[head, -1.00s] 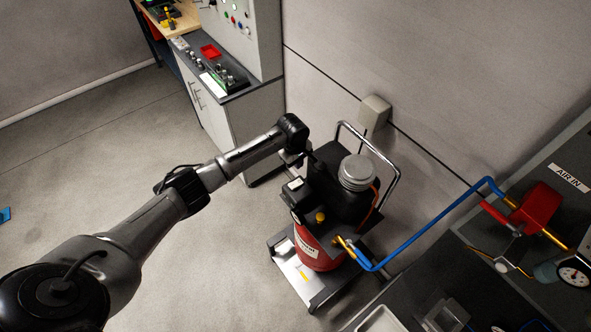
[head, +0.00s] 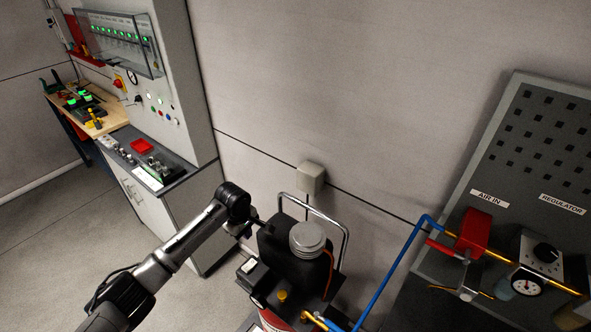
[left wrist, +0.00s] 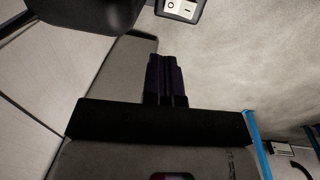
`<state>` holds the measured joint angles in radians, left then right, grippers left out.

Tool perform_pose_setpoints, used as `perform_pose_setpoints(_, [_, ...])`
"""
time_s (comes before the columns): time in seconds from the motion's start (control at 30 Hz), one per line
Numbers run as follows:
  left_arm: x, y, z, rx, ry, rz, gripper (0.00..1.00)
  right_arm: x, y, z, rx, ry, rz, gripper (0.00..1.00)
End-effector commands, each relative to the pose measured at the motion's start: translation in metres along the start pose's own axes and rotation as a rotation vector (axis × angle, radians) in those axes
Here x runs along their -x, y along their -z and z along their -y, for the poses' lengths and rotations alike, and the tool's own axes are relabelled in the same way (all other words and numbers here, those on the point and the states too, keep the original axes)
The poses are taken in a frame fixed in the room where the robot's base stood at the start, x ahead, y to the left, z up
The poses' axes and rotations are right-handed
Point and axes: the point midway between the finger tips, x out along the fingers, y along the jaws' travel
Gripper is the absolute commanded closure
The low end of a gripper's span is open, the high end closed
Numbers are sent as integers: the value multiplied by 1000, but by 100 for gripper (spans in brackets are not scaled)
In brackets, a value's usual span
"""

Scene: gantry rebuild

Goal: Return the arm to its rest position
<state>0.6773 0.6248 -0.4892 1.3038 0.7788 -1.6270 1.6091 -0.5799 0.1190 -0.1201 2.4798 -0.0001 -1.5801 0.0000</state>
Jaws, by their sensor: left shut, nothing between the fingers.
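My left arm comes in from the lower left in the head view. Its wrist ends beside a wheeled unit with a black body (head: 280,245) and a ribbed silver cap (head: 307,237). The left gripper (head: 260,224) is mostly hidden against that dark body. In the left wrist view, its dark fingers (left wrist: 167,78) are together and empty. A black-framed rocker switch (left wrist: 182,8) shows beyond them at the top. I cannot tell whether the gripper touches the unit. My right gripper is not in view.
A chrome handle (head: 345,243) rises behind the unit. A blue pipe (head: 387,275) runs to a red valve (head: 472,233) on the right panel. A grey control cabinet (head: 175,75) and a wooden bench (head: 108,122) stand at left. Open floor (head: 50,215) lies at lower left.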

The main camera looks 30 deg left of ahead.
Motion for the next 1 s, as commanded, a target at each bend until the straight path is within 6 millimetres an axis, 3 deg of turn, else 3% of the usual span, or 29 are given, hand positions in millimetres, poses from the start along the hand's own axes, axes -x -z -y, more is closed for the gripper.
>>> perform_pose_setpoints(0.27, [0, 0, 0, -86, 0, 0, 100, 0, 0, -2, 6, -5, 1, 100])
perform_pose_setpoints(0.37, [0, 0, 0, -246, -2, 0, 100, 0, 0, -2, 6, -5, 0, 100])
perform_pose_setpoints(0.53, [7, 7, -6, -667, -7, -92, 100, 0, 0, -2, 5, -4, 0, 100])
perform_pose_setpoints(0.67, [45, -1, -24, -1047, -47, -267, 100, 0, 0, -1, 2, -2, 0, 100])
perform_pose_setpoints(0.83, [130, -41, -50, -1465, -141, -595, 100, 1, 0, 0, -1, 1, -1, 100])
perform_pose_setpoints(1.0, [177, -98, -29, -1678, -216, -826, 100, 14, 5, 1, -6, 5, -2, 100])
